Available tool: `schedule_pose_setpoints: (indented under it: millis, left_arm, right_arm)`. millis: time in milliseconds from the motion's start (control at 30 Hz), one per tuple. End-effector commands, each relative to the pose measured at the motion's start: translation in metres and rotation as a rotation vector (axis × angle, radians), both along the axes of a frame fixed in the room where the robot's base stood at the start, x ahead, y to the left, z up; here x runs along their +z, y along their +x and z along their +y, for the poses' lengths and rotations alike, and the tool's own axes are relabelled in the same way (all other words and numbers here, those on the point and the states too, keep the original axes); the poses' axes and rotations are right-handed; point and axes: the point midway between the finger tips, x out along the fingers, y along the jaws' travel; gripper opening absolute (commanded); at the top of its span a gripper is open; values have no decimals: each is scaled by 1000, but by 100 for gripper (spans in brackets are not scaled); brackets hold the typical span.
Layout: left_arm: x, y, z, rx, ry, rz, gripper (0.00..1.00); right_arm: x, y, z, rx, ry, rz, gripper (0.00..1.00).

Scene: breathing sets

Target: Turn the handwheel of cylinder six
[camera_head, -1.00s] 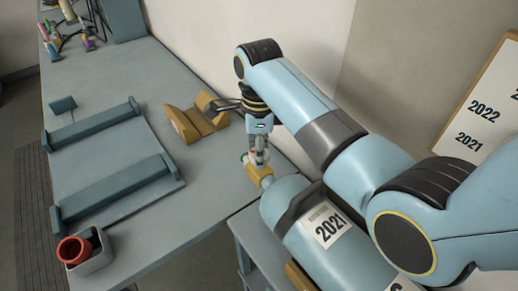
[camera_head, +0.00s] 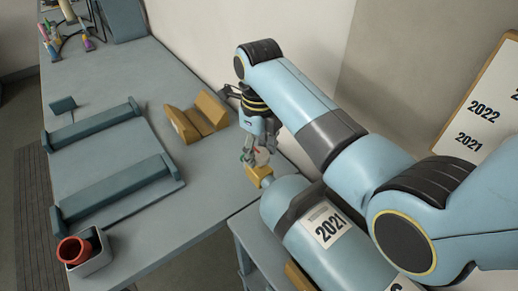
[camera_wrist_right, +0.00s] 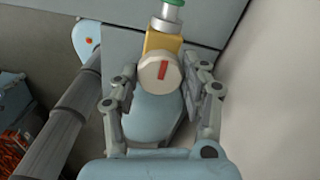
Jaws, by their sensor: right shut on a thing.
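A blue cylinder (camera_head: 292,200) with a "2021" label lies in front of the bench, its neck pointing to the bench. A brass valve (camera_head: 259,174) sits on its neck. On top of the valve is a pale round handwheel (camera_wrist_right: 160,72) with a red mark, seen in the right wrist view; in the head view it is partly hidden by the fingers. My right gripper (camera_wrist_right: 163,88) points down, its two fingers on either side of the handwheel and shut on it. The cylinder's number cannot be read. My left gripper is in neither view.
A yellow-brown V-shaped block (camera_head: 196,117) stands on the grey bench (camera_head: 150,80), close to the gripper. Left are two rails on a plate (camera_head: 122,154) and a box with a red ring (camera_head: 84,250). A wall rises behind my right arm.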

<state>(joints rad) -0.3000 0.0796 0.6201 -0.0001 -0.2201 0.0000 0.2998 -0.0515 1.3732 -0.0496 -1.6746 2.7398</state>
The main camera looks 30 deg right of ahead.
Motion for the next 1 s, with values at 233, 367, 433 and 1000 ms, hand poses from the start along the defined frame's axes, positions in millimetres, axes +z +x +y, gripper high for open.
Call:
schedule_pose_setpoints:
  millis: [233,367,433,1000]
  left_arm:
    - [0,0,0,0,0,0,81]
    - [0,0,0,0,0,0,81]
    - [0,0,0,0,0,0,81]
    - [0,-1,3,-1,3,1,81]
  right_arm:
    - [1,1,0,-28,0,-4,14]
    - [1,1,0,-29,0,-4,14]
    - [1,1,0,-28,0,-4,14]
    - [1,0,0,-26,-1,-1,69]
